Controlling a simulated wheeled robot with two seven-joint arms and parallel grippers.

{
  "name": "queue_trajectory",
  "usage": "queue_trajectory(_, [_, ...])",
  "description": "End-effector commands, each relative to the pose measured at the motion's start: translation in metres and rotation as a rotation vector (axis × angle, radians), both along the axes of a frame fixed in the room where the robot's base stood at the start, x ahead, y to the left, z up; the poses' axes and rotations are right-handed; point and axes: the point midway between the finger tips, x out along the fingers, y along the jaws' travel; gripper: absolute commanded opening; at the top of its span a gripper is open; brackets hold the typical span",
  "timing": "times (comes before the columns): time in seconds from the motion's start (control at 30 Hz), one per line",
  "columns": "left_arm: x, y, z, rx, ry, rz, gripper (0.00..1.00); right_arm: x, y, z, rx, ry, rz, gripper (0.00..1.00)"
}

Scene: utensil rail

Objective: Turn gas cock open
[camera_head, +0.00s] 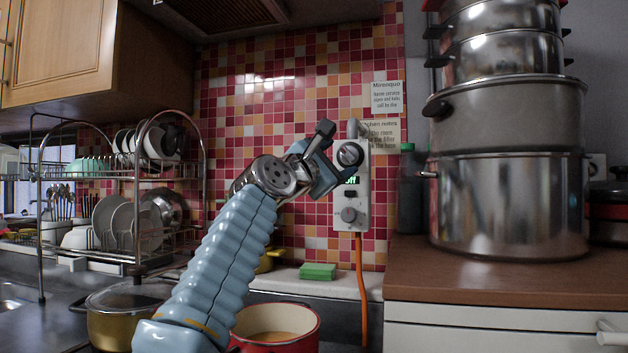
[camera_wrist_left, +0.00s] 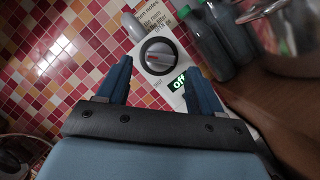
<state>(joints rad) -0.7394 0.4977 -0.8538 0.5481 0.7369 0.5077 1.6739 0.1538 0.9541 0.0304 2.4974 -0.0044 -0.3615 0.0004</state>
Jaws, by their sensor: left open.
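The gas cock is a white wall panel (camera_head: 351,190) on the tiled wall, with an orange hose below. Its upper round dark knob (camera_head: 350,155) has a grey ring; in the left wrist view the knob (camera_wrist_left: 158,57) shows a reddish mark. A green "off" sign (camera_wrist_left: 179,83) is lit below it. A lower knob (camera_head: 350,215) sits further down the panel. My left gripper (camera_head: 328,156) is open and empty in front of the upper knob. In the wrist view its fingers (camera_wrist_left: 157,66) stand either side of the knob, with gaps visible. My right gripper is not in view.
Stacked steel pots (camera_head: 508,200) stand on the brown counter to the right, beside a dark bottle (camera_head: 411,190). A dish rack (camera_head: 138,180) is at left. A red pot (camera_head: 313,325), a lidded pot (camera_head: 105,325) and a green sponge (camera_head: 318,271) are below.

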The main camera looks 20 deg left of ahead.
Motion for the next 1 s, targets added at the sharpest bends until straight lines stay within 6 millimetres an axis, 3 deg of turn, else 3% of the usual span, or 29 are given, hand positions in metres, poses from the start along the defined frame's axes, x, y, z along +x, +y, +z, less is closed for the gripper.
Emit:
queue_trajectory(0.03, [-0.014, 0.003, -0.011, -0.004, -0.004, -0.003, 0.66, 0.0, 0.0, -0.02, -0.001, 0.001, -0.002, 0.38])
queue_trajectory(0.1, [-0.03, 0.009, -0.017, -0.004, -0.003, -0.004, 0.66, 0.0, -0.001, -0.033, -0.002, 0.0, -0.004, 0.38])
queue_trajectory(0.3, [-0.073, 0.022, -0.027, -0.001, -0.003, -0.004, 0.66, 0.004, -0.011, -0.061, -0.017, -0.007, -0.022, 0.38])
queue_trajectory(0.43, [-0.091, 0.027, -0.029, 0.0, -0.001, -0.003, 0.66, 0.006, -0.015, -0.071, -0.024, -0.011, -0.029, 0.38])
queue_trajectory(0.83, [-0.101, 0.032, -0.028, 0.001, 0.0, 0.001, 0.66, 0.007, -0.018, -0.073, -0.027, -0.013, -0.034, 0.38])
queue_trajectory(1.0, [-0.093, 0.03, -0.035, 0.007, 0.006, -0.014, 0.41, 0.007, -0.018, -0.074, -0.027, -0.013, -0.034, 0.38])
